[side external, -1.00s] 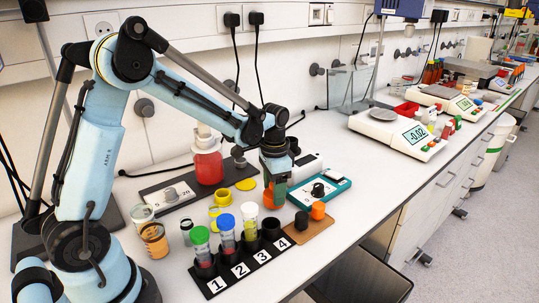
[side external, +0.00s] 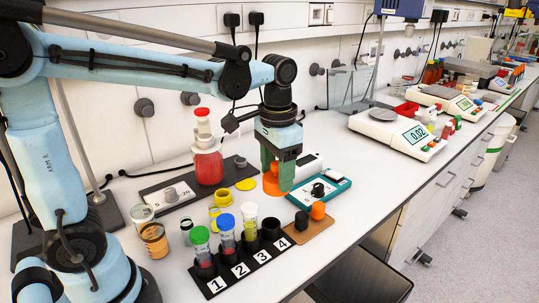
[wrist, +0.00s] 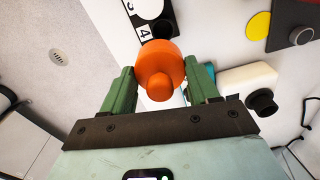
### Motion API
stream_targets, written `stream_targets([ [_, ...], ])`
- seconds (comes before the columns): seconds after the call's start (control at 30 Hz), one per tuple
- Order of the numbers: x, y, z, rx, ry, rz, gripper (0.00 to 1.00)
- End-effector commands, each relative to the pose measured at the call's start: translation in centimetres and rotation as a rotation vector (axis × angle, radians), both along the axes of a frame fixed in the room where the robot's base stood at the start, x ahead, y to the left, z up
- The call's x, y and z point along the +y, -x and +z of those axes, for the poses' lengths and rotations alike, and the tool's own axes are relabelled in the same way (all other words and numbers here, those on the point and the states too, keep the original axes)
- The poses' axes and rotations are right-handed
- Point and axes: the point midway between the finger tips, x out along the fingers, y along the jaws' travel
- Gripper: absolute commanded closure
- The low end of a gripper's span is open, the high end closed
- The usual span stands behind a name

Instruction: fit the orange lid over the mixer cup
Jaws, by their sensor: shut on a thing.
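The orange lid (side external: 272,185) is a round piece with a small knob, seen large in the wrist view (wrist: 158,62). My gripper (side external: 279,180) is shut on it, with one green finger on each side in the wrist view (wrist: 160,80). The lid is held above the bench, left of the teal-framed mixer unit (side external: 338,185) in the side view. I cannot make out a mixer cup for certain; the lid and fingers cover part of the area beneath and behind them.
A black numbered rack (side external: 225,279) with capped tubes stands in front, next to a brown board (side external: 315,228) with a black and an orange piece. A red-filled bottle (side external: 208,167) stands behind left. A yellow disc (side external: 246,184) lies nearby. A white balance (side external: 395,133) is farther right.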

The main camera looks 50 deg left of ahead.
Motion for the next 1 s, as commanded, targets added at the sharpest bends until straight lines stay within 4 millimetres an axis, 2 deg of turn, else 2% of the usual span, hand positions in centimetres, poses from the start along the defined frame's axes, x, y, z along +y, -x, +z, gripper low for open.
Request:
stream_targets([
  [0.1, 1.5, 1.1, 1.6, 0.0, 0.0, 0.093, 0.7],
  [0.23, 1.9, 1.6, 2.2, 0.0, 0.0, 0.136, 0.7],
  [0.53, -1.6, -1.0, -1.3, -0.001, 0.0, -0.02, 0.7],
  [0.67, -2.2, -1.6, -2.5, -0.002, 0.0, -0.059, 0.7],
  [0.77, -1.2, -2.2, -3.4, -0.002, 0.0, -0.064, 0.7],
  [1.0, 3.4, -4.1, -6.3, -0.002, 0.0, -0.061, 0.7],
])
